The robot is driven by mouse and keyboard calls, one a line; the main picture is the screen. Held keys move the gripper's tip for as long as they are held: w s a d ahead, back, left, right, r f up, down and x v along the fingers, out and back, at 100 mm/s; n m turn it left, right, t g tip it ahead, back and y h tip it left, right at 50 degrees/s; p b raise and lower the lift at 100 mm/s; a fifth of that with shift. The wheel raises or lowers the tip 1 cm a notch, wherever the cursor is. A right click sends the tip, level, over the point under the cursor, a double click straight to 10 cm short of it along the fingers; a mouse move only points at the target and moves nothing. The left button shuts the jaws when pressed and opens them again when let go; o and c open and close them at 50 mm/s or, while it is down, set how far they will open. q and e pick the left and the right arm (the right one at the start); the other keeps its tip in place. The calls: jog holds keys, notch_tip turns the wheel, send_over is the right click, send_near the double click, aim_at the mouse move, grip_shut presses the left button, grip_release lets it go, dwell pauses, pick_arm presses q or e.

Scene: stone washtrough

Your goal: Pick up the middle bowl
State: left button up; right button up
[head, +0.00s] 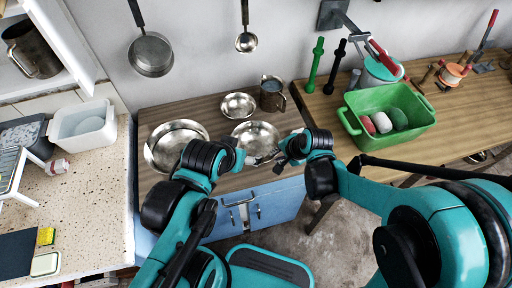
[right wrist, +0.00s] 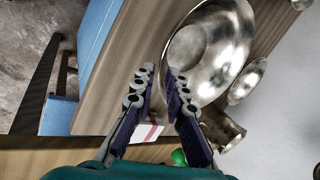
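Three shiny metal bowls sit on the wooden counter in the head view. The middle bowl (head: 256,134) is mid-sized, between the large left bowl (head: 163,149) and the small back bowl (head: 238,104). My right gripper (head: 268,160) is at the middle bowl's front right edge. In the right wrist view a large-looking bowl (right wrist: 215,48) lies just beyond my right gripper (right wrist: 160,76); its fingers are apart with nothing clearly held, and one fingertip overlaps the bowl's rim. My left gripper (head: 242,158) is near the bowl's front left edge, its fingers mostly hidden by its wrist.
A metal mug (head: 272,97) stands behind the middle bowl. A green crate (head: 392,133) with several rounded items is on the right table (head: 462,120). A white tub (head: 84,128) sits on the left speckled counter (head: 95,195). A pan (head: 151,54) and a ladle (head: 246,42) hang behind.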

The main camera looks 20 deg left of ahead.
jog(key=b+x, duration=0.2)
jog(key=x, duration=0.4)
jog(key=shift+w+a+b, duration=0.1)
jog(key=shift+a+b, duration=0.1)
jog(key=shift+b, duration=0.2)
grip_shut()
jog(key=shift+r, duration=0.1)
